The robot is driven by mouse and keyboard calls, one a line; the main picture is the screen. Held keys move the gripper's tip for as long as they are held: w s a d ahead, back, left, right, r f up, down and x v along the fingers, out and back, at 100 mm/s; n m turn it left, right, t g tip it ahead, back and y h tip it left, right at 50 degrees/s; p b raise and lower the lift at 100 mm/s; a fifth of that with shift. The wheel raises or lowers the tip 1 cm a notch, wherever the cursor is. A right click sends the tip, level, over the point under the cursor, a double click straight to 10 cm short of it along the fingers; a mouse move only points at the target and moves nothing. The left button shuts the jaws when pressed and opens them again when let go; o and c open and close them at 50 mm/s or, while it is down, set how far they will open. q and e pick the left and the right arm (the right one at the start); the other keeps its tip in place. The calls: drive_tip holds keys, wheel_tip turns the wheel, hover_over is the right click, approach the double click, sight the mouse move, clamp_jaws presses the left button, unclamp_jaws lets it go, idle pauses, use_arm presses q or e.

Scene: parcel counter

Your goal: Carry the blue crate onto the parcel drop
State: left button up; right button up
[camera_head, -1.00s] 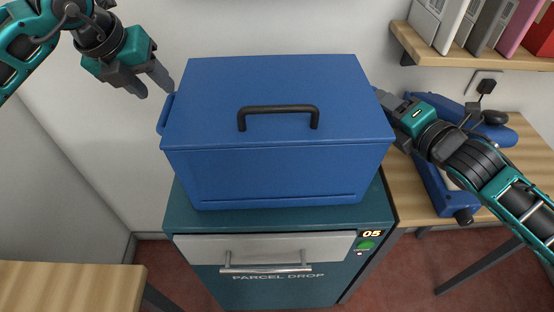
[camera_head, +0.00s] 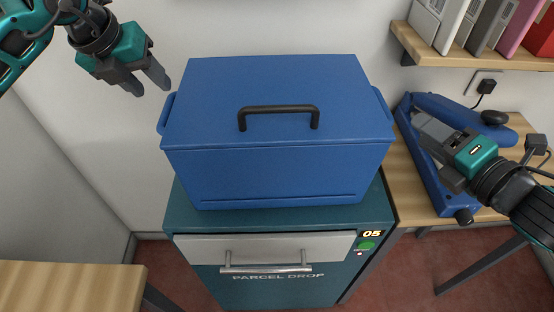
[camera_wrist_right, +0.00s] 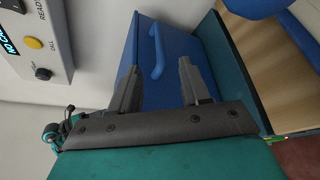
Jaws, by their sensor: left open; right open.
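The blue crate (camera_head: 275,172) sits upright and closed on top of the teal parcel drop (camera_head: 375,208), with a black handle (camera_head: 278,109) on its lid and a blue side handle at each end. In the right wrist view the crate (camera_wrist_right: 167,80) shows beyond the fingers. My left gripper (camera_head: 150,84) is open and empty, up and left of the crate, apart from its left side handle (camera_head: 166,113). My right gripper (camera_head: 424,128) is open and empty, right of the crate and apart from it. In the right wrist view its fingers (camera_wrist_right: 158,85) are spread.
A wooden table (camera_head: 507,213) on the right carries a blue device (camera_head: 437,190) beneath my right gripper. A shelf (camera_head: 440,58) with binders and a red box hangs above. Another wooden top (camera_head: 70,285) is at lower left. A panel (camera_wrist_right: 40,40) with knobs shows in the wrist view.

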drive_tip(key=shift+s+d+r, duration=0.15)
drive_tip(key=shift+s+d, duration=0.05)
drive_tip(key=shift+s, duration=0.4)
